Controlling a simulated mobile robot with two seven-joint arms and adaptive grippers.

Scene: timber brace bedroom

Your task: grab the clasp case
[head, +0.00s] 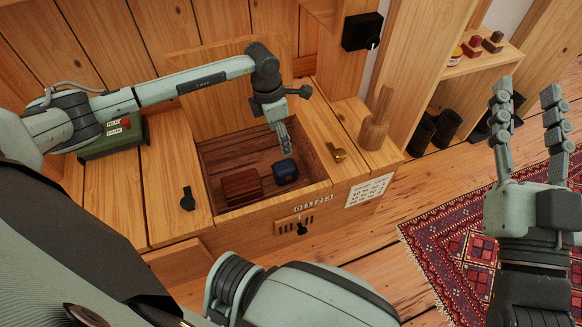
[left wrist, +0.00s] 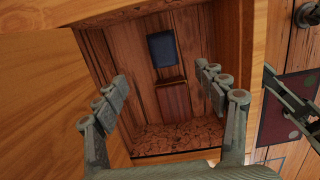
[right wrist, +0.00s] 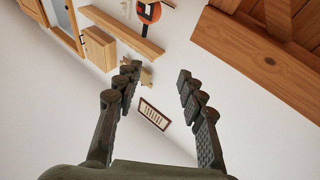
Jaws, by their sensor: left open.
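Two small boxes lie on the floor of an open sunken compartment (head: 228,150) in a wooden bench. One is a dark blue rounded case (head: 285,172); the other is a reddish-brown wooden box (head: 241,187) to its left. The left wrist view shows the blue case (left wrist: 162,49) and the brown box (left wrist: 174,101) between and beyond the fingers. My left gripper (left wrist: 163,82) is open and empty, pointing into the compartment above the blue case. My right gripper (head: 527,93) is open and empty at the right, far from the bench.
The compartment walls surround both boxes, and a raised lid (head: 222,85) stands behind. A brass catch (head: 336,152) and a black catch (head: 187,199) sit on the bench top either side. A wooden post-like object (head: 376,125) stands at the right. A red patterned rug (head: 450,240) covers the floor.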

